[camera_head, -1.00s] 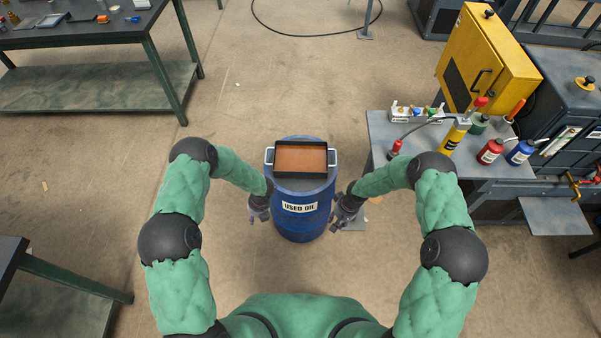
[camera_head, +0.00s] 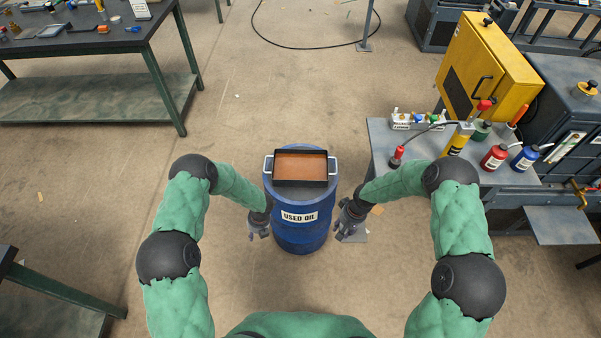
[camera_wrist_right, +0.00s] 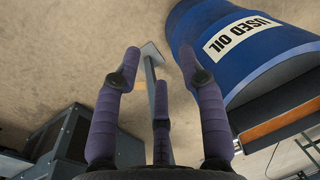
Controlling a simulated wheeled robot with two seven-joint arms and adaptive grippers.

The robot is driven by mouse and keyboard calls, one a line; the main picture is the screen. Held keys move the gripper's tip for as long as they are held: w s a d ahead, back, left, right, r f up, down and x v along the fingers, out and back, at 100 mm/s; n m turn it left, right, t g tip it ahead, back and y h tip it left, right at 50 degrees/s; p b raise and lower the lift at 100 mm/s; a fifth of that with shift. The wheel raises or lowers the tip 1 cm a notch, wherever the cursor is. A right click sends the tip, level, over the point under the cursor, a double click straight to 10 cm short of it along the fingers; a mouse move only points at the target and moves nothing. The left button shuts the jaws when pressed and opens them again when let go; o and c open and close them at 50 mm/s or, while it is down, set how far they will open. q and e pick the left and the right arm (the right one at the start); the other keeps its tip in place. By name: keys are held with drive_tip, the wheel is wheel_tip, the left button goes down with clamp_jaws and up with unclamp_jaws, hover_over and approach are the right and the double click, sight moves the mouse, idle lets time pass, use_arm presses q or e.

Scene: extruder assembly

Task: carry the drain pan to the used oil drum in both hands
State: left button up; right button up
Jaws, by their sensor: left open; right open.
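The drain pan (camera_head: 301,167), a black rectangular tray with brown contents and a light handle at each end, rests on top of the blue used oil drum (camera_head: 302,234). The drum stands upright on the floor with its "USED OIL" label facing me. My left gripper (camera_head: 258,232) is open and empty, beside the drum's left side. My right gripper (camera_head: 346,229) is open and empty, just off the drum's right side. In the right wrist view, its open fingers (camera_wrist_right: 158,75) have nothing between them, and the drum (camera_wrist_right: 230,50) and the pan's edge (camera_wrist_right: 285,122) show at the right.
A dark workbench (camera_head: 95,40) is at the upper left. Another table edge (camera_head: 65,288) is at the lower left. Floor around the drum is mostly clear.

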drive_tip(key=shift+d+r, duration=0.25)
drive_tip(key=shift+r, duration=1.05)
drive_tip(key=shift+d+r, duration=0.2)
drive_tip(key=shift+r, duration=1.1)
use_arm(q)
drive_tip(key=s+d+r+n+g+h, duration=0.1)
drive_tip(key=s+d+r+n+h, duration=0.15)
drive_tip(key=s+d+n, duration=0.4)
drive_tip(key=s+d+r+n+g+h, duration=0.1)
drive_tip(key=s+d+n+h, duration=0.2)
drive_tip(key=s+n, duration=0.6)
drive_tip(key=s+r+n+t, duration=0.1)
drive_tip(key=s+r+n, duration=0.1)
drive_tip(key=n, duration=0.9)
drive_tip(key=s+r+n+t, duration=0.1)
drive_tip(key=s+r+n, duration=0.2)
drive_tip(key=n, duration=0.9)
drive_tip(key=shift+s+r+h, duration=0.15)
drive_tip(key=shift+r+h, duration=0.2)
drive_tip(key=shift+h, duration=0.1)
use_arm(e)
drive_tip(key=s+a+f+m+y, duration=0.1)
drive_tip(key=s+a, duration=0.1)
drive_tip(key=s, duration=0.8)
drive_tip(key=s+a+f+m+y, duration=0.1)
drive_tip(key=s+a+f, duration=0.1)
drive_tip(key=s, duration=0.8)
drive_tip(key=shift+s+a+m, duration=0.25)
drive_tip(key=shift+s+m, duration=0.15)
